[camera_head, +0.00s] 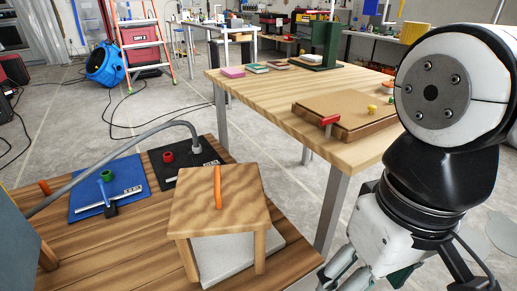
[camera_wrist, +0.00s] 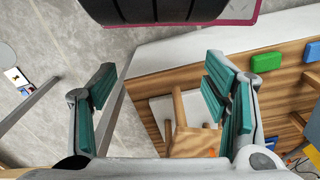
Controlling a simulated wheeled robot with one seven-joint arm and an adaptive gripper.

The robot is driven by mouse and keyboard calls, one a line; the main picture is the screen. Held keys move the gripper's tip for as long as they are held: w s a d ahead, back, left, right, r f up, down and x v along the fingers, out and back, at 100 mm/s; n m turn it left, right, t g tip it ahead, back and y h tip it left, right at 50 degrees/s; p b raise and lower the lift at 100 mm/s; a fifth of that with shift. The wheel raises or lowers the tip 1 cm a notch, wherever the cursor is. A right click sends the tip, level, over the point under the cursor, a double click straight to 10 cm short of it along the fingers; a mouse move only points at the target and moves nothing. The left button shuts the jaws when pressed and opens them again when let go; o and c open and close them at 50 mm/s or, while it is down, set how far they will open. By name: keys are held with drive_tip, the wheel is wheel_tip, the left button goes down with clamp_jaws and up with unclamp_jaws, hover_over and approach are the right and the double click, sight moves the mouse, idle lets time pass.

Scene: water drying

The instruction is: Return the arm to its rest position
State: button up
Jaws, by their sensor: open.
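My arm hangs at the right of the head view, with my gripper (camera_head: 352,272) at its lower end, low beside the near edge of the wooden workbench (camera_head: 285,98). In the wrist view my gripper (camera_wrist: 160,82) has its teal-padded fingers wide apart, with nothing between them. A small wooden stool (camera_head: 232,195) stands on the low wooden table (camera_head: 85,258) to the gripper's left, over a grey slab (camera_head: 222,256). An orange stick-like object (camera_head: 217,187) is on its seat. The stool also shows beyond the fingers in the wrist view (camera_wrist: 193,142).
The workbench carries a brown board (camera_head: 345,108) with a red-handled tool (camera_head: 329,122). Blue (camera_head: 112,178) and black (camera_head: 165,180) mats with small items lie on the low table, near a grey hose (camera_head: 150,131). Open floor (camera_head: 60,110) lies behind, with an orange ladder (camera_head: 145,45).

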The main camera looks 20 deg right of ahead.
idle(0.5)
wheel_tip(320, 180, up, 32)
drive_tip(key=t+p, duration=0.4)
drive_tip(key=p, duration=2.6)
drive_tip(key=shift+d+r, duration=0.15)
drive_tip(key=shift+d, duration=0.15)
